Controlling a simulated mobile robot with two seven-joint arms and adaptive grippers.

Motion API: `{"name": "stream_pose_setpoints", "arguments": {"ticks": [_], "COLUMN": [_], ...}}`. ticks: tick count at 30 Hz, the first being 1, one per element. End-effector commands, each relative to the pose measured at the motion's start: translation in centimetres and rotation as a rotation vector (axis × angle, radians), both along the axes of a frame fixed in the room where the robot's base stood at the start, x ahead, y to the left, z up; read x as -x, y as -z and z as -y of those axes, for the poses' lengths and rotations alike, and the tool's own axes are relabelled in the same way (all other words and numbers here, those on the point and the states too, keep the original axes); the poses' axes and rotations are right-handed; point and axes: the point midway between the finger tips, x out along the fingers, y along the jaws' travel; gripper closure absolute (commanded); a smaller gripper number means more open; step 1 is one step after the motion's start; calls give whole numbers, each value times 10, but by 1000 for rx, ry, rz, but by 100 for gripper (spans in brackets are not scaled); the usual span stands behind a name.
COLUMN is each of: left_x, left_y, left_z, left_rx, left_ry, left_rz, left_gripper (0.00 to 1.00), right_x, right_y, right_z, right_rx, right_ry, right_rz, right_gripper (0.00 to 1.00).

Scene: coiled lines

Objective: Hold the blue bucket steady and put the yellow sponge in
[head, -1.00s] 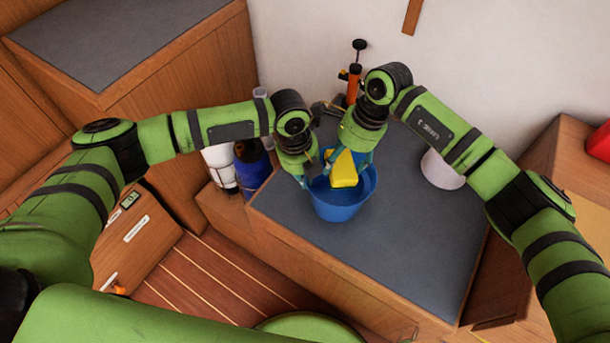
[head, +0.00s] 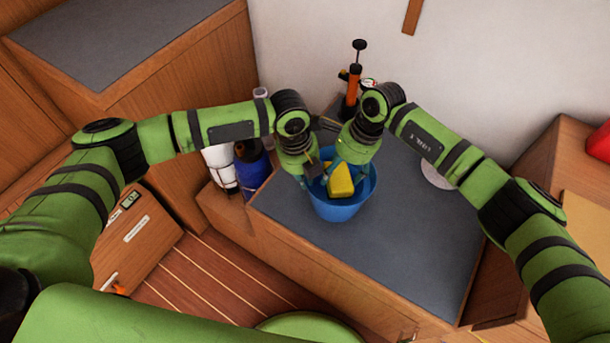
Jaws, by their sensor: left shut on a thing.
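The blue bucket (head: 337,211) stands upright on the dark grey top of a low wooden bench. My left gripper (head: 311,181) is at the bucket's left rim, shut on it. The yellow sponge (head: 341,182) is inside the bucket's mouth, tilted, below the rim's far side. My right gripper (head: 349,168) reaches down over the bucket at the sponge's upper end. Its fingertips are partly hidden, and I cannot tell whether they grip the sponge. The bucket's floor is hidden.
An orange hand pump (head: 353,85) stands behind my arms by the wall. A blue container (head: 252,170) and a white one (head: 221,168) stand left of the bench. A white round object (head: 436,176) is partly behind my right arm.

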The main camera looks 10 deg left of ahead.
Motion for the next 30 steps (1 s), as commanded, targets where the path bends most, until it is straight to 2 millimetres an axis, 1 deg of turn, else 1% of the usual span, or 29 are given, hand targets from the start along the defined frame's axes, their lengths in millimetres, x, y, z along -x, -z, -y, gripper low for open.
{"name": "stream_pose_setpoints", "arguments": {"ticks": [1,10,14,17,24,27,30], "left_x": [0,0,0,0,0,0,0], "left_y": [-1,-2,-2,-2,-1,-1,-1], "left_z": [1,2,2,2,1,1,1], "left_rx": [3,3,4,3,3,3,3], "left_ry": [5,6,7,6,3,3,3], "left_rz": [2,3,3,3,2,2,2], "left_gripper": [100,100,100,100,100,100,100], "right_x": [1,2,1,-2,-6,-8,-9], "right_y": [4,6,2,-11,-62,-82,-98], "right_z": [3,5,6,10,20,24,28], "right_rx": [9,14,14,14,7,5,3], "right_ry": [6,8,8,8,5,3,2], "right_rz": [-6,-8,-8,-3,2,2,1], "right_gripper": [4,4,4,4,4,4,4]}}
